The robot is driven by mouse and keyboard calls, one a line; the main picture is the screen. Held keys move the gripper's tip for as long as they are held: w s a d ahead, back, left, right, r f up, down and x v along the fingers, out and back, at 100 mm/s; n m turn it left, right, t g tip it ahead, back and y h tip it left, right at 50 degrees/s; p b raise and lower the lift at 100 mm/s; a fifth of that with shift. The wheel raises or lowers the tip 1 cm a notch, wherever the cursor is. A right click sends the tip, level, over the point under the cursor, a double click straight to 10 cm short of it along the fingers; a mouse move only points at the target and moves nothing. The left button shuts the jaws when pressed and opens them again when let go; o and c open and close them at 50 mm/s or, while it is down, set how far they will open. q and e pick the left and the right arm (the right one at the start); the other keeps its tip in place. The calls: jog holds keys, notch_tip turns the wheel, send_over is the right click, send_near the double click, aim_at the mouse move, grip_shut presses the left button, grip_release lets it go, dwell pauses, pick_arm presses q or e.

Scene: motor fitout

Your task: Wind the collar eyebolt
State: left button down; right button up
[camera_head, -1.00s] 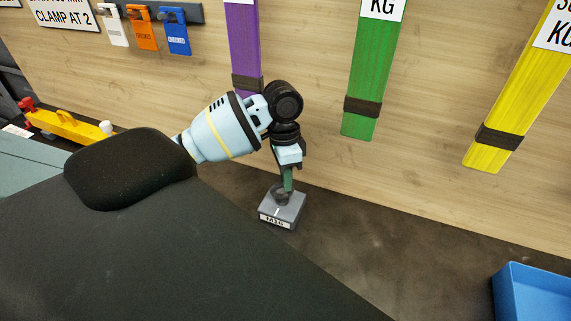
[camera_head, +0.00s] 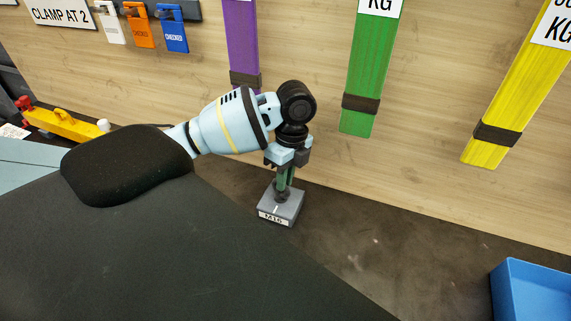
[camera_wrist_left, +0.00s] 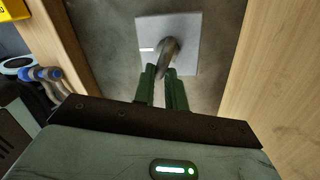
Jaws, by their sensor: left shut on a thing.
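The collar eyebolt (camera_wrist_left: 168,50) stands in a grey block (camera_head: 284,207) with a white label that reads M16, on the dark bench top. In the left wrist view the block (camera_wrist_left: 190,30) is a light square with a white line on its top, and the eyebolt's grey ring rises from it. My left gripper (camera_head: 284,187) points down over the block. Its green fingers, also in the left wrist view (camera_wrist_left: 160,72), are shut on the ring. The threads are hidden. My right gripper is not in view.
A wooden back panel (camera_head: 420,130) rises behind the block, with purple (camera_head: 241,45), green (camera_head: 371,70) and yellow (camera_head: 525,90) straps hanging on it. A blue bin (camera_head: 530,290) stands at the lower right. The bench between block and bin is clear.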

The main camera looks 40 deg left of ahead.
pick_arm(q)
jog(key=m, duration=0.4)
jog(key=m+y, duration=0.1)
jog(key=m, duration=0.1)
jog(key=shift+s+a+r+t, duration=0.1)
jog(key=shift+s+r+t, duration=0.1)
jog(key=shift+r+t, duration=0.1)
jog(key=m, duration=0.4)
jog(key=shift+s+a+y, duration=0.1)
jog(key=shift+s+y, duration=0.05)
jog(key=shift+y, duration=0.15)
jog(key=shift+s+a+m+t, duration=0.1)
jog(key=shift+m+t, duration=0.3)
jog(key=shift+m, duration=1.1)
jog(key=c, duration=1.5)
grip_release()
jog(key=shift+s, duration=0.1)
jog(key=shift+o, duration=0.2)
jog(key=shift+f+m, duration=0.15)
jog(key=shift+m, duration=0.15)
notch_tip(320, 180, up, 8)
jog(key=d, duration=0.1)
jog(key=shift+w+d+f, duration=0.15)
jog(key=shift+w, duration=0.05)
